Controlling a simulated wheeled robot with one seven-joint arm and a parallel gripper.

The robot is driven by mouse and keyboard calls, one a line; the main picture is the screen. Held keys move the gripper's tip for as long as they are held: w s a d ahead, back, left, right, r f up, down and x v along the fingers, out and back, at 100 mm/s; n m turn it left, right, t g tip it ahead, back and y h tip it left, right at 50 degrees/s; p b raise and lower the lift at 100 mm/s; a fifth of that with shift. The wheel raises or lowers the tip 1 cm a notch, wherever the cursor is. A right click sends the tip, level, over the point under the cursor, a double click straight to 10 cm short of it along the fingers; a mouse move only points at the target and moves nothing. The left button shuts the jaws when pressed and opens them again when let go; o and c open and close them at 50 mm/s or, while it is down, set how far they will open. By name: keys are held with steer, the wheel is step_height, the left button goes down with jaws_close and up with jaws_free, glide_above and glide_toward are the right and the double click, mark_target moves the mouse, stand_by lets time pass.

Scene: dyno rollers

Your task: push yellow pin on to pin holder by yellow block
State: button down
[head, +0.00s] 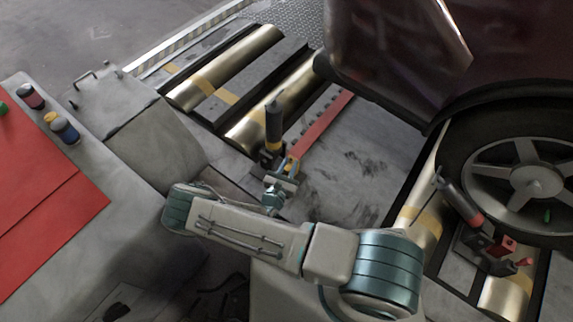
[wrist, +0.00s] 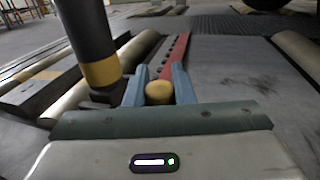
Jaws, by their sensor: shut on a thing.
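The yellow pin (wrist: 158,92) shows as a rounded yellow end between the two blue-grey fingers of my gripper (wrist: 157,88) in the wrist view. My gripper is shut on it. In the head view my gripper (head: 283,178) is beside the foot of an upright black post with a yellow band (head: 273,130). This post stands just left of my fingers in the wrist view (wrist: 88,40). A red strip with a row of dark holes (head: 325,118) runs away beyond my fingers. I cannot tell which part is the pin holder, and the pin's far end is hidden.
Brass rollers (head: 240,62) lie behind and left of the post. A vehicle wheel (head: 520,175) and a second, red-banded post (head: 462,202) stand at right. A grey bench with a red panel (head: 50,225) is at left. Grey floor right of the strip is clear.

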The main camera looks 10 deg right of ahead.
steer(key=shift+f, duration=0.35)
steer(key=c, duration=1.1)
jaws_free()
steer(key=shift+c, duration=0.2)
steer(key=shift+s, duration=0.1)
